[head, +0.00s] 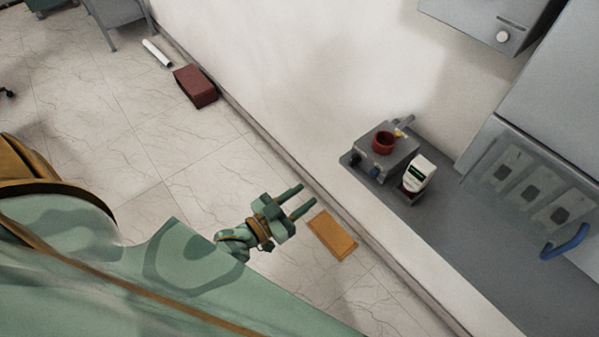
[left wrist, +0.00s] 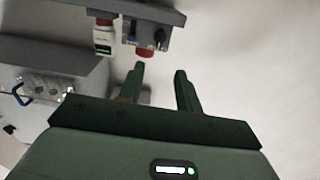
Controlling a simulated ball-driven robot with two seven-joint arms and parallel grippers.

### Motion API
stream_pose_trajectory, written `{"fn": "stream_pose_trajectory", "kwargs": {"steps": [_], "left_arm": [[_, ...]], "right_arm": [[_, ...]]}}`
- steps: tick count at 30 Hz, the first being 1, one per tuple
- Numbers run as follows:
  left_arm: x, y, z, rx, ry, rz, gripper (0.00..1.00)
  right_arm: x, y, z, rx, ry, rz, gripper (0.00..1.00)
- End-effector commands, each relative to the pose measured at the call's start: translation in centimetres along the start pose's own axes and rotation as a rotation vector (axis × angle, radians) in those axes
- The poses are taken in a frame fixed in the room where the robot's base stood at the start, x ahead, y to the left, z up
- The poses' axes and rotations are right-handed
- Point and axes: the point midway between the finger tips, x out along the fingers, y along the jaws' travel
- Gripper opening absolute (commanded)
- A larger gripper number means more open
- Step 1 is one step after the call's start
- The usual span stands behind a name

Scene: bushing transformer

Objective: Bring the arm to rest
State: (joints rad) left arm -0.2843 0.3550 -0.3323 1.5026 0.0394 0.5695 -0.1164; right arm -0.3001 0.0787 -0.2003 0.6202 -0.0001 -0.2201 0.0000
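My left gripper (head: 297,200) shows in the middle of the head view, its two green fingers apart with nothing between them. It is in front of the pale wall, to the lower left of the grey wall shelf and apart from it. In the left wrist view the fingers (left wrist: 161,78) are also spread and empty. Part of my left arm is hidden behind my own green body. My right gripper is not in either view.
An orange board (head: 332,234) and a dark red box (head: 195,87) lie by the wall. A blue handle (head: 565,243) is at right. Floor at left is mostly clear.

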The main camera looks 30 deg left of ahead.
Motion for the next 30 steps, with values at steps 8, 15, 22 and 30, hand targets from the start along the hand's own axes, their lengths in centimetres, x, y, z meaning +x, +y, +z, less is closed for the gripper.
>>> {"fn": "stream_pose_trajectory", "kwargs": {"steps": [8,15,22,30], "left_arm": [[0.0,0.0,0.0,0.000,0.000,0.000,0.35],[0.0,0.0,0.1,-0.001,-0.006,0.000,0.35],[-3.3,-1.2,9.3,0.080,-0.333,-0.014,0.35],[-19.8,-0.5,27.0,0.108,-1.046,-0.064,0.35]], "right_arm": [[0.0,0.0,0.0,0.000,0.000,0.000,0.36],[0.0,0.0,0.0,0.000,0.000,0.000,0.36],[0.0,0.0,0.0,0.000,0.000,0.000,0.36],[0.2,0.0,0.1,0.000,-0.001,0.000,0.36]]}}
